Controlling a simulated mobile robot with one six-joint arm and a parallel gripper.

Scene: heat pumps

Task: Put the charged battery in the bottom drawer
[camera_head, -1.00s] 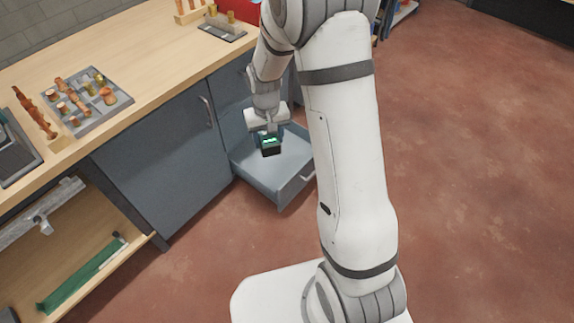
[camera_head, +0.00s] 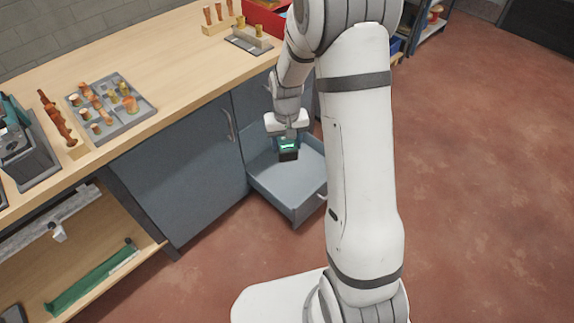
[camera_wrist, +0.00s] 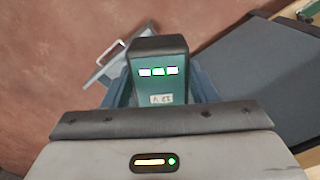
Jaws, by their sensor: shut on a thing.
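My gripper (camera_head: 287,137) is shut on a battery (camera_head: 288,149) with a dark base and a teal top with lit green lights. In the wrist view the battery (camera_wrist: 158,72) shows three lit bars and a small label. The bottom drawer (camera_head: 277,186) is pulled out from the grey cabinet. The battery hangs over the drawer's back part in the head view; I cannot tell its exact height above the floor of the drawer. The drawer's handle side (camera_wrist: 108,52) shows in the wrist view behind the battery. The inside of the drawer looks empty where visible.
A wooden worktop (camera_head: 170,75) runs above the grey cabinet door (camera_head: 190,165). A grey tray with several copper fittings (camera_head: 110,105) stands on it. A red bin (camera_head: 266,16) is at the back. Open red-brown floor (camera_head: 480,170) lies to the right.

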